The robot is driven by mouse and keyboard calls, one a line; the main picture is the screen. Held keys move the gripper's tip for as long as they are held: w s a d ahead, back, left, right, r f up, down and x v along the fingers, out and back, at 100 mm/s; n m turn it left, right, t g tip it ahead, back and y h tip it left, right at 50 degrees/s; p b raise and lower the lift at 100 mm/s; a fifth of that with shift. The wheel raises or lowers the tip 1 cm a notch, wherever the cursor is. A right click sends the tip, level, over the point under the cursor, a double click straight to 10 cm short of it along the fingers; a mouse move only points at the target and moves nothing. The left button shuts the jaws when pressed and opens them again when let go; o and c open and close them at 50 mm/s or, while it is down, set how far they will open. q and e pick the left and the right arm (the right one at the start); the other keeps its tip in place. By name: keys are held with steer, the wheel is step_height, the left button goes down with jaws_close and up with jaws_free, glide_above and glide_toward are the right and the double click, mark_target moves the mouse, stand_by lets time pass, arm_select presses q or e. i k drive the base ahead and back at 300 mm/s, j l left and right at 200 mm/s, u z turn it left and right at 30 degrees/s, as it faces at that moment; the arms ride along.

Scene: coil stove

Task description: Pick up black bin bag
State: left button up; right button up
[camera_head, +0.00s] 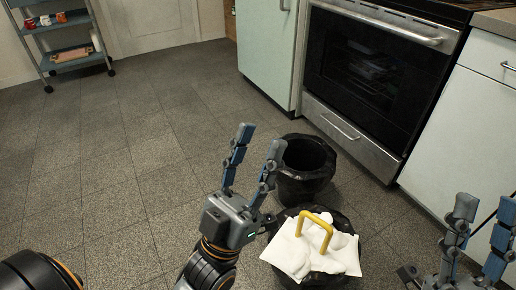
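Two black bin bags are on the tiled floor. The far black bin bag (306,172) stands open and looks empty, in front of the stove. The near black bin bag (344,220) has white material (290,252) over its top and a yellow handle (313,219) standing up from it. My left gripper (256,145) is open and empty, its fingers pointing up, just left of the far bag. Its palm is close to the near bag; I cannot tell whether they touch. My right gripper (484,218) is open and empty at the lower right, apart from both bags.
The stove (372,75) and pale cabinets (470,140) line the right side behind the bags. A wheeled rack (75,55) with small items stands at the far upper left. The floor (110,170) on the left is clear.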

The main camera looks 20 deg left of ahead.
mark_target(311, 163)
steer(key=z, duration=1.55)
steer(key=u, duration=1.95)
steer(key=z, duration=0.5)
steer(key=j+z, duration=0.45)
steer(key=i+j+z, duration=0.1)
steer(key=j+z, duration=0.65)
steer(key=z, duration=0.15)
